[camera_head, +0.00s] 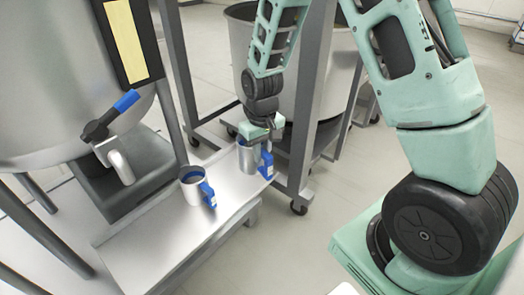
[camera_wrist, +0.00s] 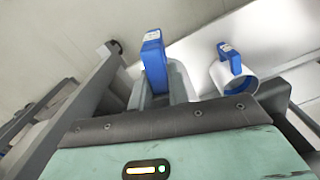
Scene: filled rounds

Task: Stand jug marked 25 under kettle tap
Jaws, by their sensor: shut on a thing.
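My gripper (camera_head: 260,133) is shut on a metal jug (camera_head: 247,160) with a blue handle, at the far end of a low steel bench. In the wrist view this held jug's blue handle (camera_wrist: 154,58) rises just beyond the fingers (camera_wrist: 168,98). A second jug (camera_head: 192,190) with a blue handle stands upright on the bench, nearer the kettle (camera_head: 60,90); it also shows in the wrist view (camera_wrist: 222,78). Both handles carry small labels too small to read, so I cannot tell which says 25. The kettle tap (camera_head: 121,168) has a blue-tipped lever and points down beside the bench.
Open floor (camera_head: 290,250) lies right of the bench.

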